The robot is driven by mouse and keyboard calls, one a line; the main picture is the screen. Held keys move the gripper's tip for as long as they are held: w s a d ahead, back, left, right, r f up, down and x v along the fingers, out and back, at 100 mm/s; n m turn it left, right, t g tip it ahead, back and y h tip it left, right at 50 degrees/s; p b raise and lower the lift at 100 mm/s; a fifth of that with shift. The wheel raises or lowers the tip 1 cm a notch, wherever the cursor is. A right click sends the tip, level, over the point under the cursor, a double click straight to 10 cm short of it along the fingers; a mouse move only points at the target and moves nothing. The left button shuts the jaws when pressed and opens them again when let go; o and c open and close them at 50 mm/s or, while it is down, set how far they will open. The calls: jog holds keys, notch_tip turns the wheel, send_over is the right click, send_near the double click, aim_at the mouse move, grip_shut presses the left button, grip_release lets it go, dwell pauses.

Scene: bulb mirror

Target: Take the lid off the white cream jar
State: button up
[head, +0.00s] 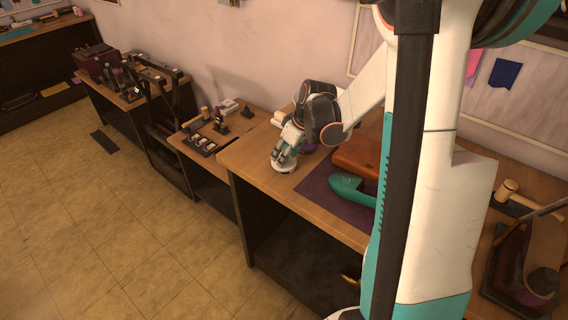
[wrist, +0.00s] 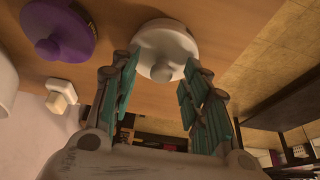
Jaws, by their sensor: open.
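The white cream jar (wrist: 172,40) shows from above in the wrist view, with its round white lid and knob (wrist: 161,72) toward me. In the head view its pale edge (head: 283,170) shows on the bench, mostly hidden by my gripper. My gripper (wrist: 162,60) is open, with one teal-padded finger on each side of the lid. I cannot tell whether the fingers touch it. In the head view my gripper (head: 285,156) points down over the jar.
A purple lidded jar (wrist: 62,32) stands beside the white one. A purple mat (head: 325,200) with a teal tool (head: 348,190) and a brown leather item (head: 358,156) lies to the right. The bench's front edge is close to the jar.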

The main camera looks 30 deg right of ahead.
jog(key=shift+c, duration=0.4)
jog(key=c, duration=0.9)
jog(key=shift+r, duration=0.2)
